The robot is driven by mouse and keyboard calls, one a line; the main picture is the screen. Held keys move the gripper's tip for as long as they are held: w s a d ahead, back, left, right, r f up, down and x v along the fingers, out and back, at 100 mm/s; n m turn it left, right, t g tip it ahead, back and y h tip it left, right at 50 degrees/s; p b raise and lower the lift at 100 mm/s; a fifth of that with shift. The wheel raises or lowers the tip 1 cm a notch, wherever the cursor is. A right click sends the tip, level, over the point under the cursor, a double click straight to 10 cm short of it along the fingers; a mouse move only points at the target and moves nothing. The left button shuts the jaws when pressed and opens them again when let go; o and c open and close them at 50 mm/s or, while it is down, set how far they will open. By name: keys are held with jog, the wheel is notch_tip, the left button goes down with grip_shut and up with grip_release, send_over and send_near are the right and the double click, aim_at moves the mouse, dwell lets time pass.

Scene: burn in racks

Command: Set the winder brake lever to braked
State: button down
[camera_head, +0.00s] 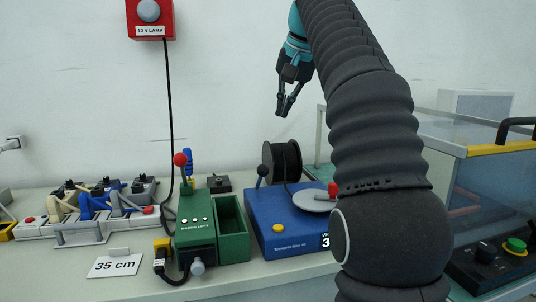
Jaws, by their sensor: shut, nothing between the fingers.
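My gripper (285,113) is shut and empty, pointing down in the air above the spool, clear of the lever. My arm hides the winder's right side and part of its label.
Left of the winder stand a green device (195,235) with a red-ball lever (180,160) and an open green bin (232,228). A clear-walled case (495,180) stands right.

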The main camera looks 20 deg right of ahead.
jog(key=b, duration=0.3)
send_over(260, 179)
jog(key=s+d, duration=0.1)
jog(key=d, duration=0.1)
notch_tip(260, 179, down, 11)
jog(key=shift+s+a+f, duration=0.1)
jog(key=shift+s+f, duration=0.1)
jog(key=shift+f, duration=0.05)
dwell(0.4)
